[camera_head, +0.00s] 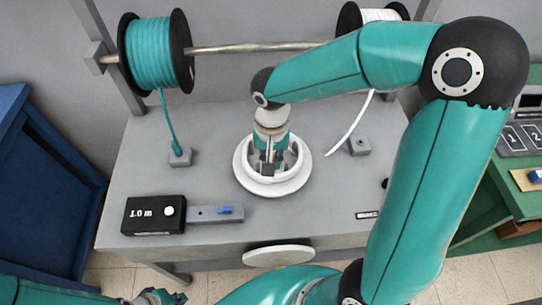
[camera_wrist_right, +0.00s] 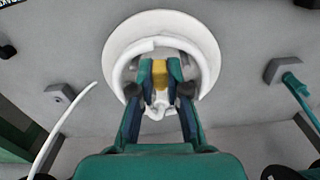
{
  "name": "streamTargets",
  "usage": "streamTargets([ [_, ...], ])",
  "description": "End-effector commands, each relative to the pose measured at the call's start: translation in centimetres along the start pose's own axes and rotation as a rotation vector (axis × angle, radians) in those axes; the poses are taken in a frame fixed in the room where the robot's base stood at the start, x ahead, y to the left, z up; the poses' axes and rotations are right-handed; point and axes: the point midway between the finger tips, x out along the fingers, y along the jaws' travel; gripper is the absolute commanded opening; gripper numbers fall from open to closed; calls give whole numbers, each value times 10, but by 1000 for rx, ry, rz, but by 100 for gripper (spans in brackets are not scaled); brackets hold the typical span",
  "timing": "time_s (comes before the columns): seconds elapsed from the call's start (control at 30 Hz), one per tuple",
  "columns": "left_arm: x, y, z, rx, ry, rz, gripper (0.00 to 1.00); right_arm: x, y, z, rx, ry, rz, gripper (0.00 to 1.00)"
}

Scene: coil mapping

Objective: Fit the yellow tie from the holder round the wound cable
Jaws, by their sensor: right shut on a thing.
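A wound white cable (camera_head: 247,158) lies as a ring in the round white dish (camera_head: 272,190) mid-table. It also shows in the right wrist view (camera_wrist_right: 205,75), where the ring curves around my fingers. My right gripper (camera_wrist_right: 160,78) reaches down into the dish and is shut on the yellow tie (camera_wrist_right: 160,73), which shows as a small yellow block between the fingertips. Whether the tie touches the cable I cannot tell. In the head view my right gripper (camera_head: 270,158) hides part of the ring. My left gripper (camera_head: 160,297) is at the bottom left edge, partly cut off.
A teal spool (camera_head: 152,52) and a white spool (camera_head: 378,15) hang on a rod at the back. A loose white cable end (camera_head: 350,130) hangs right of the dish. A black box marked 1.0 m (camera_head: 153,215) sits front left. Small grey blocks (camera_head: 180,157) stand near the dish.

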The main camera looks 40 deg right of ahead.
Motion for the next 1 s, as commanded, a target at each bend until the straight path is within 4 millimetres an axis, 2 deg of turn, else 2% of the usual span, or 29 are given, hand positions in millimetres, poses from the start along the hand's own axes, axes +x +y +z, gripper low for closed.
streamTargets([
  [0.03,7,-2,0,0,0,0,0,9,0,0,0,-1,1,0],
  [0.13,13,-5,0,0,0,0,0,19,0,0,-1,-1,0,0],
  [1.0,14,-5,0,0,1,0,0,15,0,3,-2,0,-1,0],
])
